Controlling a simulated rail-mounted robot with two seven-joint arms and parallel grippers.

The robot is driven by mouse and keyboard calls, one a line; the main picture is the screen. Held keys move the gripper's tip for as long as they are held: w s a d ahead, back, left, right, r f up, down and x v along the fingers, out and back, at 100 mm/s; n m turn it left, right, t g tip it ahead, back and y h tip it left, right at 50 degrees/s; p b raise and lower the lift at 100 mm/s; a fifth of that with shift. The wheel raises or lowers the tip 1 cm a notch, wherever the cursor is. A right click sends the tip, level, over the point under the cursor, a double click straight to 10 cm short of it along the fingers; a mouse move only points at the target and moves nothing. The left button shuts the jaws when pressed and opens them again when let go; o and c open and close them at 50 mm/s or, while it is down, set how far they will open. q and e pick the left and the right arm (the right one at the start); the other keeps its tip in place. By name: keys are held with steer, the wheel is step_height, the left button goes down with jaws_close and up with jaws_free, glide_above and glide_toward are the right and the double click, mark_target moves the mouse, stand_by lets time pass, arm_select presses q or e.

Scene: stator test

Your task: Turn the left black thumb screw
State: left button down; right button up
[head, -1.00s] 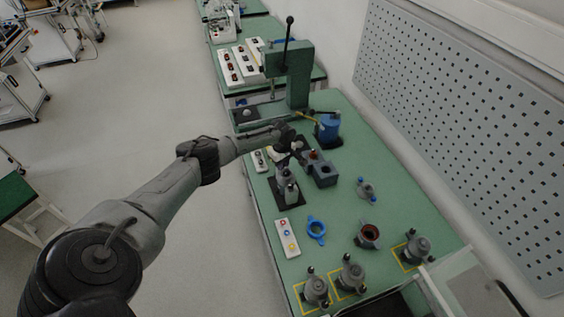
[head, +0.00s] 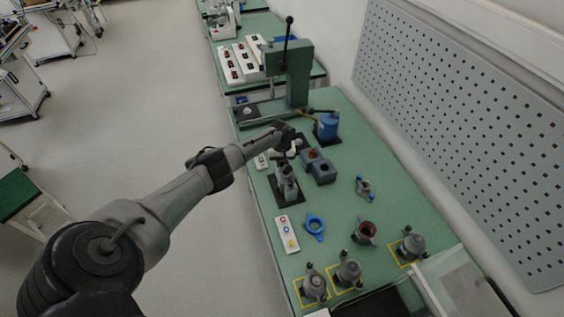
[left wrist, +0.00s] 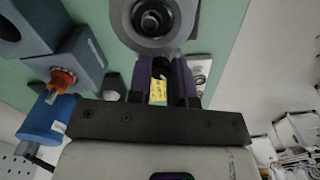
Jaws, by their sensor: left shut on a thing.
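A grey test fixture (head: 287,187) with upright posts stands on a black base plate (head: 291,203) on the green bench. My left gripper (head: 289,158) is just above and behind it in the head view. In the left wrist view, the dark fingers of my left gripper (left wrist: 161,80) are closed on a black thumb screw (left wrist: 160,67), with a yellow patch between them. A grey round part with a dark centre (left wrist: 152,18) lies just beyond the fingertips. The fingers hide most of the screw, so its turn angle cannot be told. My right gripper is not in view.
Grey blocks (head: 321,171) and a blue cylinder (head: 328,126) stand close to the right of the gripper. A green press (head: 289,75) rises behind.

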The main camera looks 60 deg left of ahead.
mark_target(282, 163)
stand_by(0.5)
arm_select(q)
steer(key=c, duration=1)
jaws_free()
steer(key=shift+a, duration=0.1)
steer(key=shift+r+p, duration=1.1)
steer(key=shift+r, duration=5.85)
